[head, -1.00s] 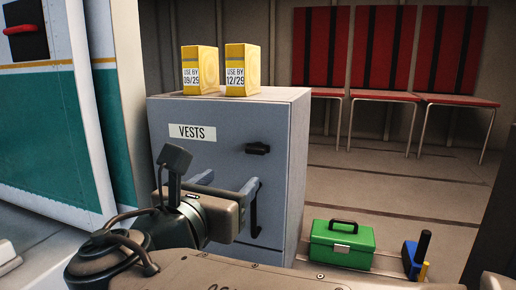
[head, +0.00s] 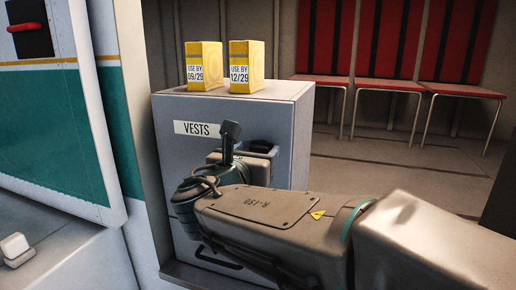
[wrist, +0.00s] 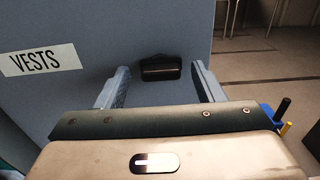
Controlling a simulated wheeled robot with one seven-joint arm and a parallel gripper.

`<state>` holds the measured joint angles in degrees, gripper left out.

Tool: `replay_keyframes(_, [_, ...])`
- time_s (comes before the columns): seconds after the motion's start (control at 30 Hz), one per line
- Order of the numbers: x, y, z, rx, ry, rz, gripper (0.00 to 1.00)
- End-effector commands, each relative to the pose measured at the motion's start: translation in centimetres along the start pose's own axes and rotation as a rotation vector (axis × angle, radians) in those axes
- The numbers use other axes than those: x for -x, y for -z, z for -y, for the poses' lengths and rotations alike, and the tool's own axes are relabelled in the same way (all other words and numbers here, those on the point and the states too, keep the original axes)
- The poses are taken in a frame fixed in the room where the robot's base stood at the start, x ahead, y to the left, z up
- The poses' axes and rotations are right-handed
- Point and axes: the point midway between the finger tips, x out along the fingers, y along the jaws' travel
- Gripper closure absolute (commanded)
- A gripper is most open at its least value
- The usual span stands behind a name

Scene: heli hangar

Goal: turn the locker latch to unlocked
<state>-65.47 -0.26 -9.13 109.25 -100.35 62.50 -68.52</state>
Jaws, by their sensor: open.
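The grey locker (head: 300,120) carries a "VESTS" label (head: 197,129), which also shows in the wrist view (wrist: 38,60). Its latch (wrist: 160,70) is a short black bar on the door, lying about level in the wrist view. My gripper (wrist: 161,67) is open, with one finger to the left and one to the right of the latch. The fingers look apart from the latch, but I cannot tell how far their tips are from the door. In the head view my wrist and arm cover much of the door, and the latch is partly hidden there.
Two yellow boxes (head: 205,67) (head: 247,66) stand on the locker. Red seats (head: 467,89) line the back wall. A white and green panel (head: 50,140) stands at left.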

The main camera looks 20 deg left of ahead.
Motion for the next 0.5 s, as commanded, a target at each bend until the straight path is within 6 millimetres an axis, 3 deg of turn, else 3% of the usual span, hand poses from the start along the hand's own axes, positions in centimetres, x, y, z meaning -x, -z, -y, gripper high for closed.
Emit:
replay_keyframes(0.27, [-0.13,0.01,0.03,-0.001,0.001,0.0,0.41])
replay_keyframes(0.4, [-0.12,0.0,0.03,-0.001,0.001,0.0,0.8])
replay_keyframes(0.5, [-0.11,0.0,0.03,-0.001,0.001,0.0,0.83])
